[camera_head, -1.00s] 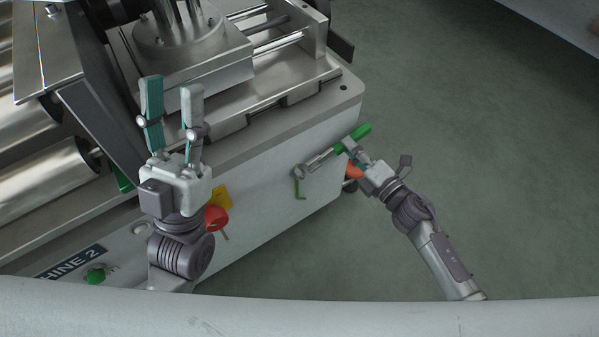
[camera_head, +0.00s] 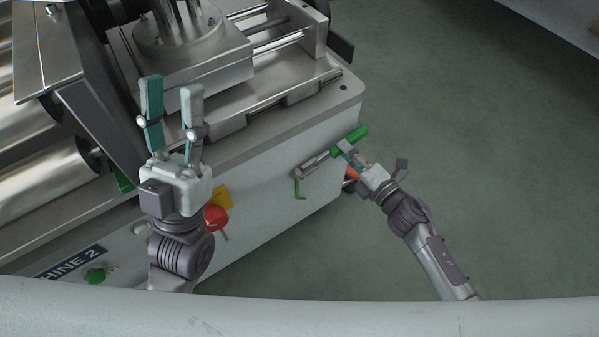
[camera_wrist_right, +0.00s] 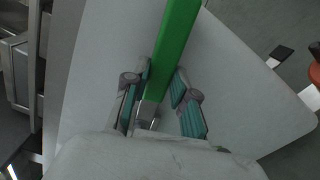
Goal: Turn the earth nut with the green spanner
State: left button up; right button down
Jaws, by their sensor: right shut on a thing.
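The green spanner (camera_head: 322,158) has a green handle and a steel shank. It slants along the machine's front side near its right corner. My right gripper (camera_head: 346,147) is shut on the spanner around its handle. In the right wrist view, the green handle (camera_wrist_right: 176,45) runs up between the fingers, with steel showing below it. The spanner's head end is against or close to the panel, just above a short green wire (camera_head: 299,189). I cannot make out the earth nut there. My left gripper (camera_head: 171,86) is open and empty, pointing up in front of the machine's top.
The grey machine (camera_head: 270,205) carries a red knob (camera_head: 215,217) on a yellow plate and a green button (camera_head: 95,276). An orange-red part (camera_head: 352,172) sits partly hidden behind my right gripper. The floor at the right is clear.

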jog(key=shift+s+a, duration=0.1)
jog(key=shift+a, duration=0.05)
dwell(0.5)
jog(key=shift+s+a+f, duration=0.15)
jog(key=shift+s+a, duration=0.1)
jog(key=shift+a, duration=0.1)
jog(key=shift+s+a+f, duration=0.2)
jog(key=shift+s+a, duration=0.25)
jog(key=shift+a, duration=0.15)
dwell(0.8)
jog(key=shift+f, duration=0.1)
jog(key=shift+w+d+f+m, duration=0.1)
jog(key=shift+d+f+m, duration=0.05)
jog(key=shift+f+m, duration=0.65)
jog(key=shift+r, duration=0.1)
jog(key=shift+f+m, duration=0.75)
jog(key=shift+m, duration=0.25)
jog(key=shift+f, duration=0.1)
